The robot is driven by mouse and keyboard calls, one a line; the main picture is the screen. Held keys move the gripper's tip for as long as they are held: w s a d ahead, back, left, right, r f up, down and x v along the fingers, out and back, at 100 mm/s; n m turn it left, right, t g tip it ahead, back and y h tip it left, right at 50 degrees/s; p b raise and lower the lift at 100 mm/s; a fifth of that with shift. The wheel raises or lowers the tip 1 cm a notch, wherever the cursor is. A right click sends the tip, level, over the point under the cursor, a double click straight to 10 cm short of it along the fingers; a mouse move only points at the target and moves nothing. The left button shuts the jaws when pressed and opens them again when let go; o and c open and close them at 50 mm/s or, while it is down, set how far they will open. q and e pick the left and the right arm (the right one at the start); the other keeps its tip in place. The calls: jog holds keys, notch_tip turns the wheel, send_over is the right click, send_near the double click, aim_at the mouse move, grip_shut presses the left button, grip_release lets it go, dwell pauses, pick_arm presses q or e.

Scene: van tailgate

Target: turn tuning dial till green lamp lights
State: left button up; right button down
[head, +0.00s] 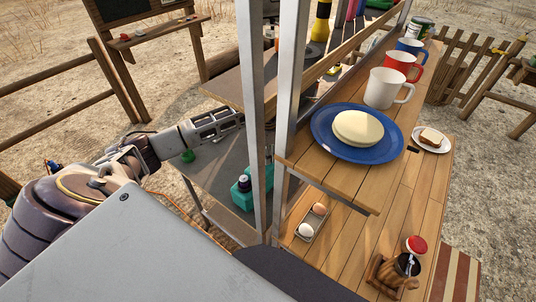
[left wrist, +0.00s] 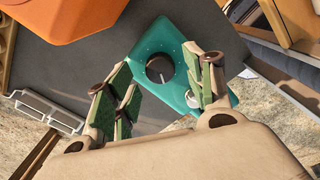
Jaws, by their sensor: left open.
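A teal box (head: 241,196) stands on the grey shelf behind the metal posts in the head view. In the left wrist view the teal box (left wrist: 212,38) carries a round black dial (left wrist: 160,68) with a light pointer mark. My left gripper (head: 232,121) is open and empty, above and behind the box in the head view. In the left wrist view its green-padded fingers (left wrist: 165,92) spread on both sides of the dial, apart from it. A small pale round part (left wrist: 191,97) shows by the right finger; I cannot tell whether it is the lamp or lit.
Metal posts (head: 256,100) stand close to my left gripper. The wooden counter (head: 390,190) holds a blue plate (head: 327,148), several mugs and an egg tray (head: 312,222). An orange object (left wrist: 65,18) is beside the box in the left wrist view.

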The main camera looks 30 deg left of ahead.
pick_arm(q)
jog(key=shift+f, duration=0.8)
jog(key=c, duration=1)
